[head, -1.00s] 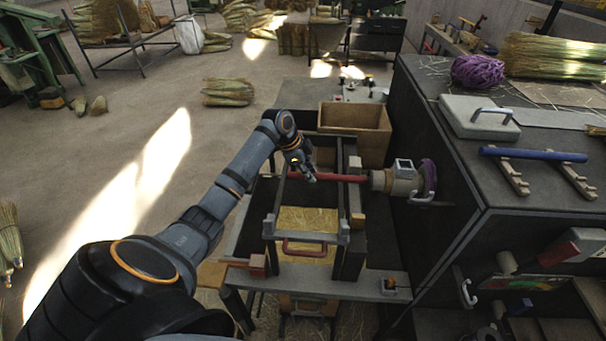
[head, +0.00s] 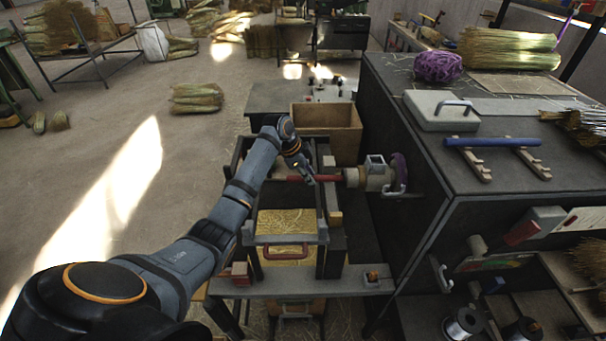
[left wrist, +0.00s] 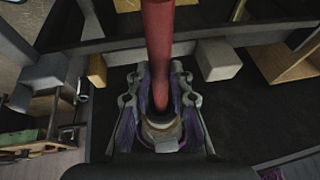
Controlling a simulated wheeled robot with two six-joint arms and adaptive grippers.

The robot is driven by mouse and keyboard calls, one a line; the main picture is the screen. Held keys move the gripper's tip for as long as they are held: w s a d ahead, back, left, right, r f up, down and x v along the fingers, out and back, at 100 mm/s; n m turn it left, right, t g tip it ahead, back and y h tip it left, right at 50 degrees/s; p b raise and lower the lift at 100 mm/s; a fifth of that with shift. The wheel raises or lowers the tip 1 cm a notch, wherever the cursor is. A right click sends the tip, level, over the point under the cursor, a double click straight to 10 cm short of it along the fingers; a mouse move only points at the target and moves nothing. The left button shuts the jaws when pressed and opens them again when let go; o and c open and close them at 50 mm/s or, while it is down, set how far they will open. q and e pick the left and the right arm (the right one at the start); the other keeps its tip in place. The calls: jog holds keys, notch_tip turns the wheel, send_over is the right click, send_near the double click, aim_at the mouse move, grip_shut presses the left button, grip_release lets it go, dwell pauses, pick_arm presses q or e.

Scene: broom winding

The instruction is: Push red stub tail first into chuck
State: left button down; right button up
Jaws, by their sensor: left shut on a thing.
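The red stub (head: 328,178) lies roughly level across the dark frame, pointing right at the chuck (head: 376,177). My right gripper is in no view.
The dark frame's rail carries pale and tan blocks (head: 334,218) beside the stub. A wooden box (head: 328,125) stands behind the frame. The large dark cabinet (head: 430,150) rises right of the chuck. A red-handled tray with straw (head: 285,222) is in front.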

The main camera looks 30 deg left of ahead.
pick_arm(q)
jog(key=shift+w+d, duration=0.15)
jog(key=shift+d, duration=0.1)
dwell(0.3)
jog(key=c, duration=1.1)
grip_release()
jog(key=v, duration=1.2)
jog(key=shift+a, duration=0.1)
